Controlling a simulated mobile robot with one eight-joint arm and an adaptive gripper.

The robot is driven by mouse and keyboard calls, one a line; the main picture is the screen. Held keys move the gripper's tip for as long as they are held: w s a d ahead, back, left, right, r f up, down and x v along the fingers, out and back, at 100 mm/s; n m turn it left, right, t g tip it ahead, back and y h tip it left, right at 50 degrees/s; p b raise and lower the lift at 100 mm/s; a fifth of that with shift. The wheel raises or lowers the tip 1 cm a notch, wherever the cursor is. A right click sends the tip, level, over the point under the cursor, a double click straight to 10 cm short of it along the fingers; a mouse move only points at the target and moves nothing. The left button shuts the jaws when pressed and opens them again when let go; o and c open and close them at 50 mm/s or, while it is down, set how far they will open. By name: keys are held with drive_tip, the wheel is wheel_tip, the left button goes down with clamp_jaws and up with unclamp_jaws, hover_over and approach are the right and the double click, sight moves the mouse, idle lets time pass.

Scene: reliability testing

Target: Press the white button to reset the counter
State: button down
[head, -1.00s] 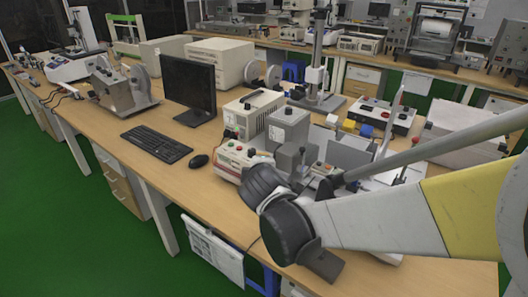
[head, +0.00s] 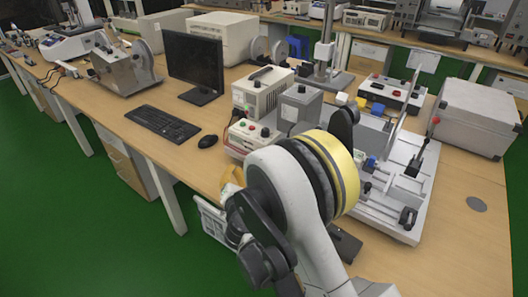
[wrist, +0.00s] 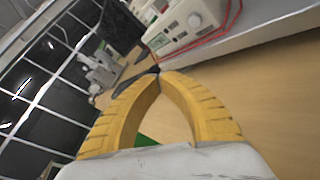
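A low white control box (head: 243,134) with green and red buttons on top stands on the bench in the head view, left of my arm. In the wrist view, a white box with buttons (wrist: 184,24) shows at the top, beyond my fingertips and tilted in the picture. I cannot clearly pick out the white button or the counter's display. My gripper (wrist: 160,73) has yellow fingers whose tips meet, with nothing between them. In the head view, a bit of yellow finger (head: 232,180) shows by the bench's front edge, apart from the box; my arm hides the rest.
A black mouse (head: 208,141) and keyboard (head: 161,123) lie left of the box. Grey-topped units (head: 296,108) stand behind it. A metal fixture plate (head: 405,205) lies right of my arm. A red cable (wrist: 215,38) runs beside the box in the wrist view.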

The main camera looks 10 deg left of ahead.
drive_tip(key=p, duration=0.1)
approach(252, 148)
drive_tip(key=w+a, duration=0.2)
drive_tip(key=a, duration=0.1)
drive_tip(key=shift+w+f, duration=0.2)
drive_tip(key=shift+w, duration=0.3)
drive_tip(key=shift+w+f, duration=0.25)
drive_tip(key=shift+w, duration=0.25)
idle(0.8)
drive_tip(key=shift+w+d, duration=0.2)
drive_tip(key=shift+w, duration=0.15)
drive_tip(key=shift+w+d+b, duration=0.15)
drive_tip(key=shift+w+b, duration=0.15)
drive_tip(key=shift+w, duration=0.1)
idle(0.5)
idle(0.4)
drive_tip(key=shift+s+a+b, duration=0.3)
drive_tip(key=shift+s, duration=0.5)
